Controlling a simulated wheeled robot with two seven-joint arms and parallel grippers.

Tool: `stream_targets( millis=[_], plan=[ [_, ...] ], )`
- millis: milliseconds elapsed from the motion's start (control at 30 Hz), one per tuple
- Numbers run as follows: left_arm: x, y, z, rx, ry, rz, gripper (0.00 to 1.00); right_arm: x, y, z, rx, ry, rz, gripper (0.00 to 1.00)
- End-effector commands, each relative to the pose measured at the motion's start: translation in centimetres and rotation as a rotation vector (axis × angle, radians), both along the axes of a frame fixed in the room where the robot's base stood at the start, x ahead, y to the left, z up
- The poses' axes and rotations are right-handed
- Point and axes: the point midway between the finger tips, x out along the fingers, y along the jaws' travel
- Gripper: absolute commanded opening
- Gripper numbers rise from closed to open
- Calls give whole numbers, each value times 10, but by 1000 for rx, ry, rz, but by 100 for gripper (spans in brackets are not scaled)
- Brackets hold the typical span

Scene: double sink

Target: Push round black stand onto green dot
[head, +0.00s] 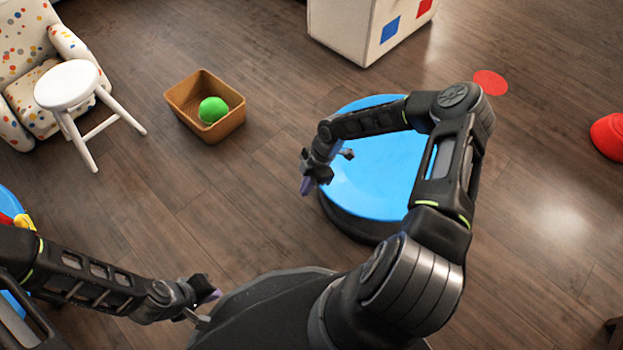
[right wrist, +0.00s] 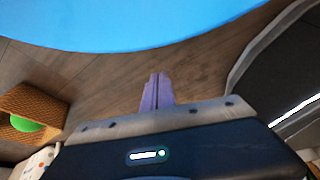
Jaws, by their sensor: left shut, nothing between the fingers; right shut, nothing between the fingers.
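The round stand (head: 375,180) has a black base and a flat blue top. It stands on the floor ahead of me, partly hidden by my right arm. My right gripper (head: 305,188) is shut and empty at the stand's left edge; I cannot tell whether it touches. In the right wrist view its shut purple fingers (right wrist: 157,92) point toward the floor beside the blue top (right wrist: 130,25). My left gripper (head: 213,296) is shut and empty, low in the head view, apart from the stand. No green dot shows in either view.
A brown box (head: 182,100) with a green ball (head: 212,109) lies left of the stand. A white stool (head: 68,86) and a spotted armchair (head: 20,50) are at upper left. A white cabinet (head: 345,30) stands behind. A red dot (head: 490,82) lies on open floor.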

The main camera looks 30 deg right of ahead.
Motion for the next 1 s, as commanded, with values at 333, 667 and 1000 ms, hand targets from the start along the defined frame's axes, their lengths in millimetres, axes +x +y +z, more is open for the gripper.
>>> stream_targets(
  millis=[333, 667, 1000],
  plan=[
    [2, 0, -13, 1, -6, 2, 0, -3, -40, 1, 0, 0, -2, 0],
    [2, 0, -12, 1, -6, 2, 0, -3, -41, 2, 0, -1, -1, 0],
    [3, -1, -20, 1, -8, 4, 0, -7, -100, -1, -13, 1, -11, 0]
  ],
)
